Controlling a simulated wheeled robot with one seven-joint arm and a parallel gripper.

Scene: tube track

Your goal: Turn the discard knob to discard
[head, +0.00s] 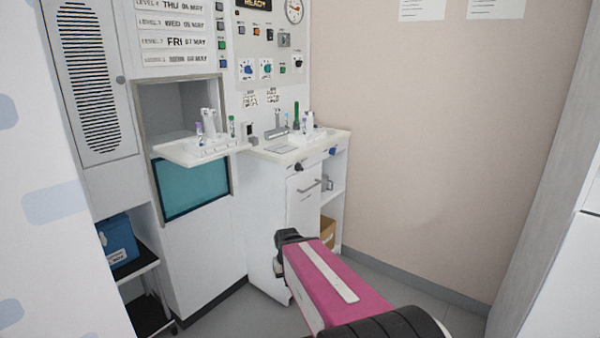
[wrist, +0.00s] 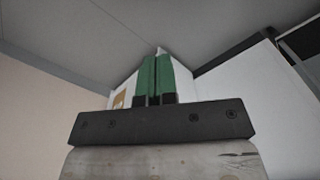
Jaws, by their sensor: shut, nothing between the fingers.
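Several small knobs show in the head view, and their labels are too small to read, so I cannot tell which is the discard knob. In the head view my arm is low in front of the cabinet, below and apart from the knobs; the fingertips are hidden there.
The white counter (head: 266,150) holds several small tubes and fittings. A white tray (head: 180,150) with tubes juts out to its left. A cabinet handle (head: 310,187) sticks out below the counter. A blue box (head: 117,240) stands at lower left. Floor is free at right.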

